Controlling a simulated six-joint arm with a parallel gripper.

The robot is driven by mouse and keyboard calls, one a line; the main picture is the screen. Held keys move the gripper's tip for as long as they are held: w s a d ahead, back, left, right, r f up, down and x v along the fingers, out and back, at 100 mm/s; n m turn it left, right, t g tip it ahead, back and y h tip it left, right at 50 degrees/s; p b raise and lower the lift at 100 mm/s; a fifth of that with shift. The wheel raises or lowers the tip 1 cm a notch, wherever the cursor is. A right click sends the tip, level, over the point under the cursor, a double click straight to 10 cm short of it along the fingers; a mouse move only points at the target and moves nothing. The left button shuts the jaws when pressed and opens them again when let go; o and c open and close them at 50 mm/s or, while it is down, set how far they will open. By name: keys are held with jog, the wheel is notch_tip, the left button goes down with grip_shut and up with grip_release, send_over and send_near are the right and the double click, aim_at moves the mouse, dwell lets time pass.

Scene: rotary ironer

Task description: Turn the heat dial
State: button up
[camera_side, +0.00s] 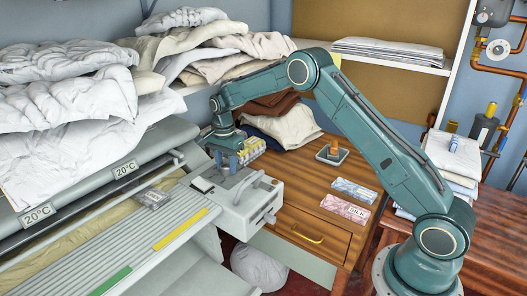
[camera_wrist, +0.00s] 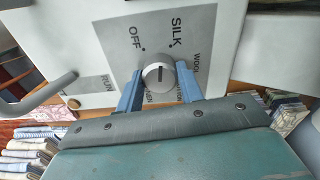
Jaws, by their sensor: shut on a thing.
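The heat dial (camera_wrist: 158,74) is a round silver knob on a grey plate (camera_wrist: 112,35) of the ironer's control box. The plate reads OFF, SILK and WOOL, with lower lettering partly hidden by my fingers. A dark line on the knob runs nearly upright in the wrist view; its upper end faces between the OFF and SILK dots. My gripper (camera_wrist: 159,84) has its two blue fingers shut on the dial, one on each side. In the side view my gripper (camera_side: 229,163) is down at the control box (camera_side: 246,205), and the dial itself is hidden there.
A grey handle (camera_wrist: 45,93) sticks out beside the plate. The wooden desk (camera_side: 300,215) holds a small stand (camera_side: 332,155), a blue card (camera_side: 354,190) and a pink SILK card (camera_side: 345,208). Folded cloths (camera_side: 452,155) are stacked at right.

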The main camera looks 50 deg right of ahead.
aim_at(226, 165)
jog(key=m, duration=0.4)
dwell(0.5)
jog(key=o, duration=1)
jog(key=shift+r, duration=0.2)
notch_tip(226, 165, up, 7)
jog(key=shift+f, duration=0.1)
jog(key=shift+r, duration=0.2)
jog(key=shift+r, duration=0.1)
